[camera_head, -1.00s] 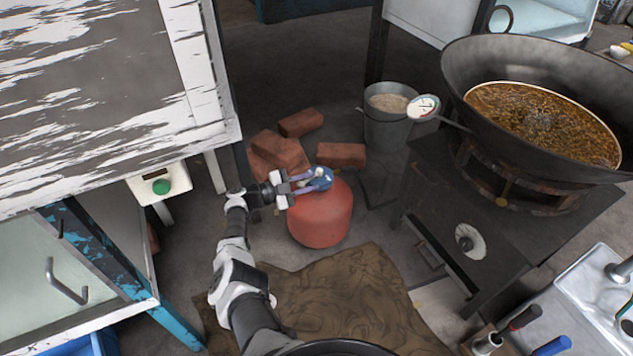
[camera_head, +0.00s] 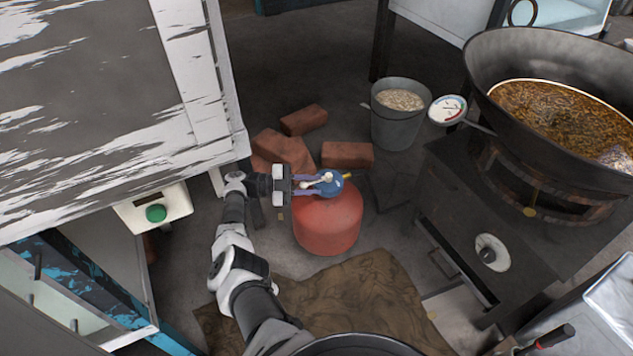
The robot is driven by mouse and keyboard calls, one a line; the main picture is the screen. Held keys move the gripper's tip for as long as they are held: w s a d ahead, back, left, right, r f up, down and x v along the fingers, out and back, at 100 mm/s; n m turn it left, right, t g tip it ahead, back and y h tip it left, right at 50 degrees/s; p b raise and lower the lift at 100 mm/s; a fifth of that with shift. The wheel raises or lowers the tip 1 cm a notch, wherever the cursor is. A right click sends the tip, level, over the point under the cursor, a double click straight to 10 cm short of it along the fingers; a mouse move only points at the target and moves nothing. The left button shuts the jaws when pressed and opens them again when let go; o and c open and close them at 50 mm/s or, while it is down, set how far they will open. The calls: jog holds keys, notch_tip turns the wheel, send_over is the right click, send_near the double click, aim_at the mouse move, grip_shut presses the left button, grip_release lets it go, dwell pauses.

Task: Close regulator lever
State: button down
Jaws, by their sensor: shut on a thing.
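A red gas cylinder (camera_head: 328,226) stands upright on the floor near the middle of the head view. A blue round regulator (camera_head: 334,186) sits on its top, with a pale lever (camera_head: 313,183) on it pointing left. My gripper (camera_head: 312,184) reaches in from the left at the height of the regulator. Its two purple fingers lie on either side of the lever and are shut on it. The exact contact of the fingertips is small and partly hidden.
Several bricks (camera_head: 347,154) lie behind the cylinder. A grey bucket (camera_head: 400,128) stands behind right. A crumpled brown cloth (camera_head: 350,300) covers the floor in front. A whitish cabinet (camera_head: 100,100) is at left.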

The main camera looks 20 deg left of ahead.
jog(key=shift+w+d+f, duration=0.1)
jog(key=shift+d+f, duration=0.05)
jog(key=shift+d, duration=0.05)
dwell(0.4)
jog(key=c, duration=1.2)
grip_release()
jog(key=shift+a, duration=0.1)
jog(key=shift+r+p, duration=0.35)
jog(key=shift+r, duration=0.25)
jog(key=shift+r+p, duration=3.9)
jog(key=shift+r, duration=5.55)
